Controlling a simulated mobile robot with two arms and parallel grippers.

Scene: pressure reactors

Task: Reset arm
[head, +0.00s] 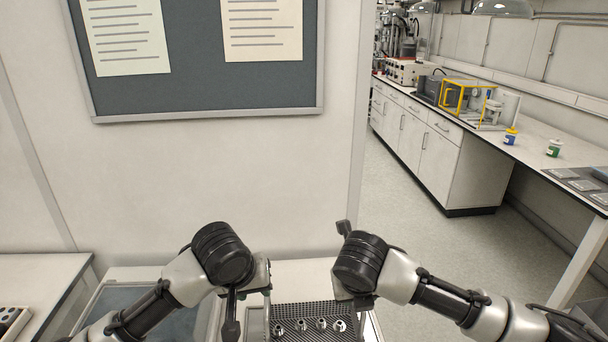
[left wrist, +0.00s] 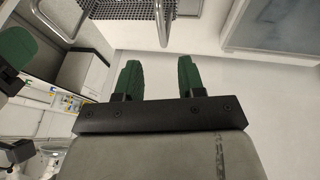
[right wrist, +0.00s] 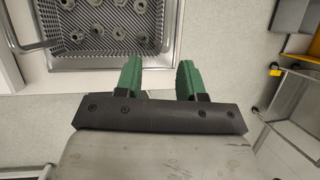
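My left gripper (left wrist: 160,62) is open and empty in the left wrist view, its two green fingers apart. My right gripper (right wrist: 159,64) is also open and empty in the right wrist view. A perforated metal basket (right wrist: 155,30) lies beyond its fingertips, with several metal fittings inside. In the head view the basket (head: 353,308) stands at bottom centre between my two forearms, which bend downward on either side. The fingers of both grippers are mostly hidden there. The basket and its wire handle (left wrist: 163,22) show at the top of the left wrist view.
A wall with a notice board (head: 200,90) stands ahead. A bench (head: 435,165) on the right carries a yellow-framed device (head: 465,97) and small bottles. A dark-holed rack (head: 8,318) is at the lower left. The floor (head: 400,210) between is clear.

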